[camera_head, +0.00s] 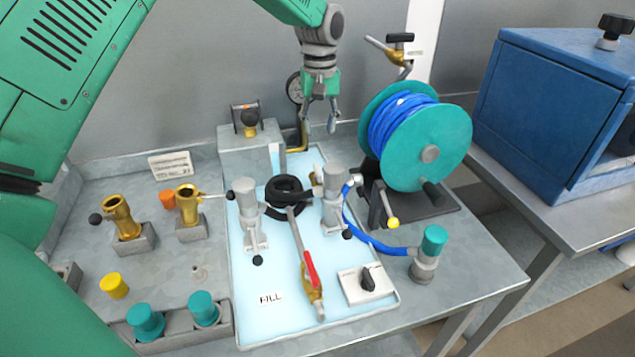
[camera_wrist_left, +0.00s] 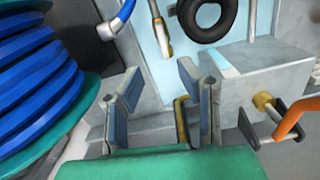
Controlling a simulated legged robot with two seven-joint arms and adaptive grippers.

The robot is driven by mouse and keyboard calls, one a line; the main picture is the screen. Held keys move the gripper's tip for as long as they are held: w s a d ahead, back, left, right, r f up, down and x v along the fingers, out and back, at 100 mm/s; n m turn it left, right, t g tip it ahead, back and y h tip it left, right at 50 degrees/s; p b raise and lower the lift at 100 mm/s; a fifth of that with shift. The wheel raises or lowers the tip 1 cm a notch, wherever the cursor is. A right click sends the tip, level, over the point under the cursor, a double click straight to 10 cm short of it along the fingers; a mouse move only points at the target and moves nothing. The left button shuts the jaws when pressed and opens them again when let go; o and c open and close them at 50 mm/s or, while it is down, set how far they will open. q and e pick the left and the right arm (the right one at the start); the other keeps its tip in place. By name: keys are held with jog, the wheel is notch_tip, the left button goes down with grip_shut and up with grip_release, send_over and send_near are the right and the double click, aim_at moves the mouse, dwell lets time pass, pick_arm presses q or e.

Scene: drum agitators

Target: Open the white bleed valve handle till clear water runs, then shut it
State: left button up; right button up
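My left gripper (camera_head: 320,124) hangs fingers down behind the pale blue tray (camera_head: 262,318), open and empty. In the left wrist view its fingers (camera_wrist_left: 197,112) stand apart, with a bent brass pipe (camera_wrist_left: 182,122) showing between or beyond them. The pipe (camera_head: 300,143) also shows below and left of the gripper in the head view. A narrow white upright piece (camera_head: 275,157) stands at the tray's back left; I cannot tell whether it is the bleed valve handle. No running water is visible. My right gripper is not in view.
A teal reel with blue hose (camera_head: 404,125) stands close right of the gripper. A round gauge (camera_head: 294,88) is behind it. A grey block with a brass fitting (camera_head: 249,130) is left. The tray holds grey posts, a black ring (camera_head: 287,193) and a red-lever valve (camera_head: 311,268).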

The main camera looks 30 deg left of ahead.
aim_at(317, 169)
pick_arm(q)
jog(key=f, duration=0.8)
jog(key=f+b, duration=0.1)
jog(key=f, duration=0.3)
jog(key=shift+w+a+f, duration=0.15)
jog(key=shift+w+a, duration=0.05)
jog(key=shift+a, duration=0.15)
grip_shut()
